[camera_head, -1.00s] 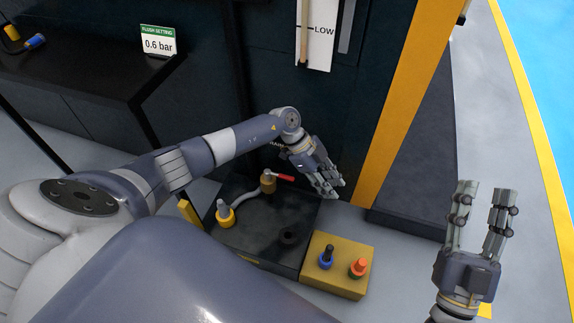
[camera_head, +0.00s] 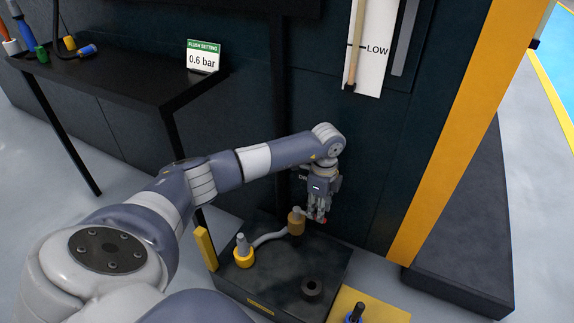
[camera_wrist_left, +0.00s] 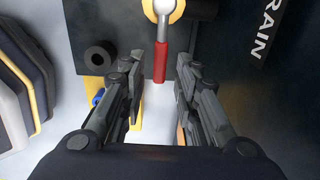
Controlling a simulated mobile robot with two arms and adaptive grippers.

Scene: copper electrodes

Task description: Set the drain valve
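The drain valve has a brass body (camera_head: 296,222) on a black box and a red lever, of which a little shows in the head view (camera_head: 320,218). In the left wrist view the red lever (camera_wrist_left: 162,62) points toward my gripper from a grey, round-topped stem. My left gripper (camera_head: 317,212) is above the lever, pointing down. In the left wrist view its fingers (camera_wrist_left: 162,78) are apart, one on each side of the lever's line. I cannot tell whether they touch it. My right gripper is out of view.
The black box (camera_head: 240,285) carries a yellow-collared fitting (camera_head: 243,255) and a black round port (camera_head: 312,289). A dark wall with DRAIN lettering (camera_wrist_left: 262,35) is close behind. A 0.6 bar sign (camera_head: 203,57) stands on the black table.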

